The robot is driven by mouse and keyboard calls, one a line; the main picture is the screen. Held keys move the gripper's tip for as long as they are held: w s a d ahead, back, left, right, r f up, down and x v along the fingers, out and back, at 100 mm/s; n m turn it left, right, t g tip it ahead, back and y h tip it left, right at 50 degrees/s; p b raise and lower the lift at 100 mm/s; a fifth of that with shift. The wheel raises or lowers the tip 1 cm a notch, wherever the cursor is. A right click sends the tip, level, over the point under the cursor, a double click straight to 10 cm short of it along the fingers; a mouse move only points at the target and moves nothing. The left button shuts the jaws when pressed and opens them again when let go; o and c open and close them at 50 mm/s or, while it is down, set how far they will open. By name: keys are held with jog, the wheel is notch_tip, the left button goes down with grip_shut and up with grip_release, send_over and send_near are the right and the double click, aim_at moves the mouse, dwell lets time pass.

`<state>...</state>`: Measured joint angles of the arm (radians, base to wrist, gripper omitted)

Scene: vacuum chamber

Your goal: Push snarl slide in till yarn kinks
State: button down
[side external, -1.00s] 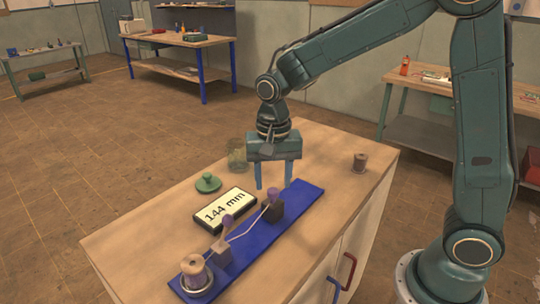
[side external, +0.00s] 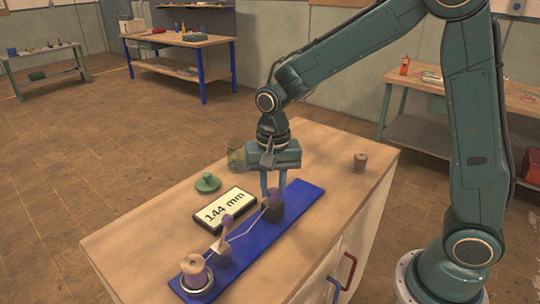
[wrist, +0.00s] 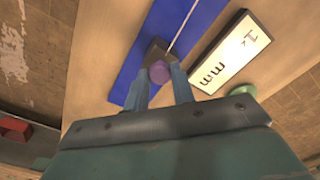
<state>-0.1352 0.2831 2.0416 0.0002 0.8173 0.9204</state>
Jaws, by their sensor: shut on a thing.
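The snarl slide is a dark block with a purple knob (wrist: 159,72), on the far part of the blue rail board (side external: 305,196). My gripper (side external: 274,196) is lowered over it, its two fingers on either side and shut on the knob. The fingers also show beside the knob in the wrist view (wrist: 160,88). A wooden spool (side external: 193,268) stands at the board's near end. The display (side external: 224,207) reads 144 mm.
A green lidded knob (side external: 207,183) and a glass jar (side external: 236,158) stand left of the gripper on the wooden cabinet top. The cabinet top between board and right spool is clear.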

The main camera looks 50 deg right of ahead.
aim_at(270, 196)
jog(key=shift+a, duration=0.75)
jog(key=c, duration=1.2)
grip_release()
jog(key=shift+r, duration=0.15)
notch_tip(270, 196, up, 14)
jog(key=shift+f, duration=0.2)
jog(key=shift+s+d, duration=0.1)
jog(key=s+d+n+t, duration=0.2)
jog(key=s+n, duration=0.1)
jog(key=s, duration=0.3)
jog(key=s+d+n+t, duration=0.1)
jog(key=s+d+n, duration=0.1)
jog(key=s, duration=0.5)
jog(key=s+d+n+t, duration=0.2)
jog(key=s+n, duration=0.2)
jog(key=s, duration=0.2)
jog(key=shift+s+d+f+t, duration=0.2)
jog(key=shift+f+t, duration=0.1)
